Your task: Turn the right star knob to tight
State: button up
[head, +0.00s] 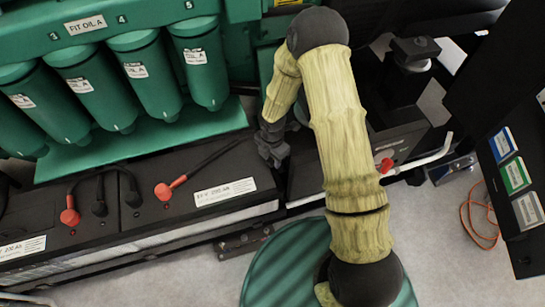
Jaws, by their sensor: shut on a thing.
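My gripper (272,150) is small and dark in the head view, pointing down at the right end of the black battery box (225,176). It is shut on a dark part there, apparently the right star knob. The knob's outline is hidden by the dark fingers, and its turn position cannot be made out. My pale yellow arm crosses the middle of the view and covers part of the space right of the gripper. No other star knob can be told apart.
Green filter canisters (203,62) stand above the battery box on the left. Red terminal caps (163,191) and black cables are on the box. Another dark box with a red cap (387,165) and a pale pipe (430,157) lie right of my arm. Orange cable (478,225) lies on the floor.

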jog(key=m+b, duration=0.1)
jog(key=m, duration=0.5)
jog(key=shift+m, duration=0.3)
jog(key=m, duration=0.3)
jog(key=shift+m+b, duration=0.3)
jog(key=shift+m, duration=0.1)
jog(key=m, duration=0.3)
jog(key=shift+m, duration=0.3)
jog(key=m+b, duration=0.1)
jog(key=m, duration=0.3)
jog(key=shift+m, duration=0.3)
jog(key=m, duration=0.4)
jog(key=shift+m, duration=0.4)
jog(key=shift+w, duration=0.1)
jog(key=o, duration=1)
